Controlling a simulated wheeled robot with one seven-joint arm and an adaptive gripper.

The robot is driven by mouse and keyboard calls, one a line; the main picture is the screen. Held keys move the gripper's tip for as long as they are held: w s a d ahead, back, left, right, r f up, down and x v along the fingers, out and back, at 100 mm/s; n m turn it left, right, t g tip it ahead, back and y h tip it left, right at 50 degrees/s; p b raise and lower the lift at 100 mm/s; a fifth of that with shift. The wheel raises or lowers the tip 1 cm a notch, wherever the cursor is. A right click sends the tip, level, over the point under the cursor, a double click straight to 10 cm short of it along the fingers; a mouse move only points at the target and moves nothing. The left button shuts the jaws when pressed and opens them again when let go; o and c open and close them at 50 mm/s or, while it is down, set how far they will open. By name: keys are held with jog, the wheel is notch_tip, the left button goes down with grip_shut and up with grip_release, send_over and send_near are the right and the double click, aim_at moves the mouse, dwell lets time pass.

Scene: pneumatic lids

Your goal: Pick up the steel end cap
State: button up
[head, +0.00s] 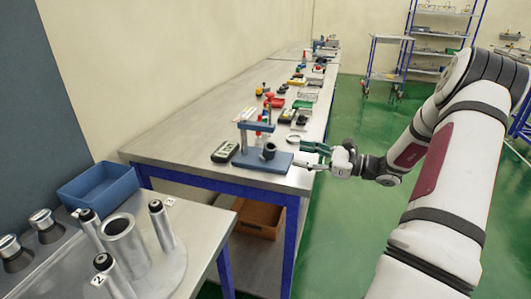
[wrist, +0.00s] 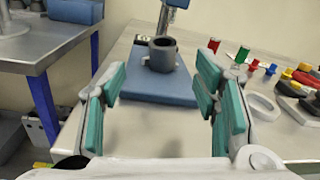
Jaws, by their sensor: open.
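My gripper (head: 312,157) reaches in from the right over the near right corner of the long bench. In the wrist view its teal-padded fingers (wrist: 164,100) stand wide apart with nothing between them. A dark grey, hollow, cup-like part (head: 269,150) sits upright on the blue base plate (head: 246,158) of a small press stand; it also shows ahead of the fingers in the wrist view (wrist: 162,56). I cannot tell for certain which part is the steel end cap.
A blue bin (head: 98,187) and a round metal fixture with upright posts (head: 124,240) stand on the near table. A pale ring (head: 293,138) and several coloured parts lie farther along the bench. The bench's front edge is close.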

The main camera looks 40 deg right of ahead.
aim_at(266, 145)
jog(key=x, duration=0.6)
jog(key=shift+r+x, duration=0.1)
jog(key=shift+x, duration=1.25)
jog(key=shift+r+x, duration=0.15)
jog(key=shift+x, duration=1.2)
jog(key=shift+d, duration=0.1)
grip_shut()
